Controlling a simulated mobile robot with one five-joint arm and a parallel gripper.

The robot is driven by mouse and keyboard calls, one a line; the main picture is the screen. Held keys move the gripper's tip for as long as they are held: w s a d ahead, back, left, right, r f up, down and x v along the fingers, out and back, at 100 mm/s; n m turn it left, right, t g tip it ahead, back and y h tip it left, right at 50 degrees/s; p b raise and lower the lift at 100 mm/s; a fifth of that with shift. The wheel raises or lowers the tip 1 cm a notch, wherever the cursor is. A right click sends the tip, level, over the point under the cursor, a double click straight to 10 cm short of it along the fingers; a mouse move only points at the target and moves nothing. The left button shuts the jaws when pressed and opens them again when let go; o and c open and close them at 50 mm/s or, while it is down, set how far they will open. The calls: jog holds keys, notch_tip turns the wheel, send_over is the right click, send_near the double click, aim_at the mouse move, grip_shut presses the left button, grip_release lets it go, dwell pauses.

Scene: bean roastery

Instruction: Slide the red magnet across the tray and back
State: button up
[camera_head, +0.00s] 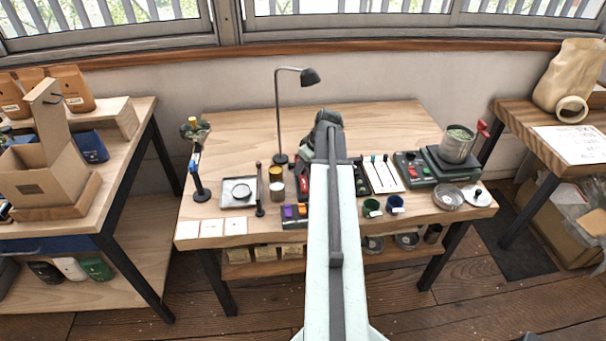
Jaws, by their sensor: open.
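I cannot pick out the red magnet for certain. A small red piece (303,180) shows just left of my arm on the middle table, partly hidden by it. A shallow square tray (226,204) with a round dish in it lies on the left half of that table. My arm reaches forward over the middle of the table. My gripper (328,119) is at its dark far end, open, right of the tray; its fingertips are hard to make out. My arm hides part of the tabletop.
A desk lamp (281,110) stands behind the tray. A thin dark post (260,193) stands beside it. White cards (211,228) lie at the front left. A white panel (381,174), cups and a scale with a metal pot (458,147) crowd the right.

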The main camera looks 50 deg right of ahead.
grip_shut()
dwell(1.4)
